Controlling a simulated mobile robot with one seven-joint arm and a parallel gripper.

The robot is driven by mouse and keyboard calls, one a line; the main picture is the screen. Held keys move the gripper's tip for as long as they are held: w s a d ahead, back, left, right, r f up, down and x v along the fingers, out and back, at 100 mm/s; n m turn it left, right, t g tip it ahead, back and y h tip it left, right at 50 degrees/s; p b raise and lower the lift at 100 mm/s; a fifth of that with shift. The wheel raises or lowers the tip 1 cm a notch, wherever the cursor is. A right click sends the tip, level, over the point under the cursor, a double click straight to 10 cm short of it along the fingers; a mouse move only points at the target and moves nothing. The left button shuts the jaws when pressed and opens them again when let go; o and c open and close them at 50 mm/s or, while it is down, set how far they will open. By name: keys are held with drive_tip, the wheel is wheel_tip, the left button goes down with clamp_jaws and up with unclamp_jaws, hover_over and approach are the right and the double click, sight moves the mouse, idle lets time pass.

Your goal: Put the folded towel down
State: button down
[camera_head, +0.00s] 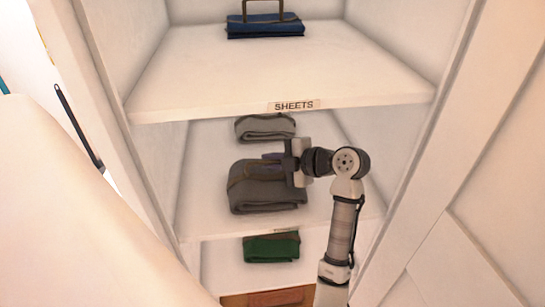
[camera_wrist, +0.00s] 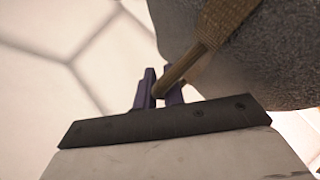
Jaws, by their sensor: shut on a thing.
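The folded towel (camera_head: 268,194) is dark grey with a brown strap. In the head view it is in the middle shelf compartment, towards the front. My gripper (camera_head: 273,158) comes in from the right and is at the towel's upper side. In the wrist view my gripper's purple fingers (camera_wrist: 160,92) are shut on the brown strap (camera_wrist: 205,42), with the grey towel cloth (camera_wrist: 275,65) at upper right. I cannot tell whether the towel's underside touches the shelf.
The middle shelf (camera_head: 205,215) has bare room left of the towel. A lighter grey folded towel (camera_head: 264,128) is behind it. The upper shelf (camera_head: 190,75), labelled SHEETS, overhangs and holds a blue folded bundle (camera_head: 265,27). A green folded bundle (camera_head: 271,248) is below. White side walls flank the shelves.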

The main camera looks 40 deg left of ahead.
drive_tip(key=shift+f, duration=0.15)
drive_tip(key=c, duration=1.5)
unclamp_jaws()
drive_tip(key=shift+w, duration=0.1)
drive_tip(key=b+v, duration=0.2)
drive_tip(key=v, duration=0.5)
drive_tip(key=shift+d, duration=0.2)
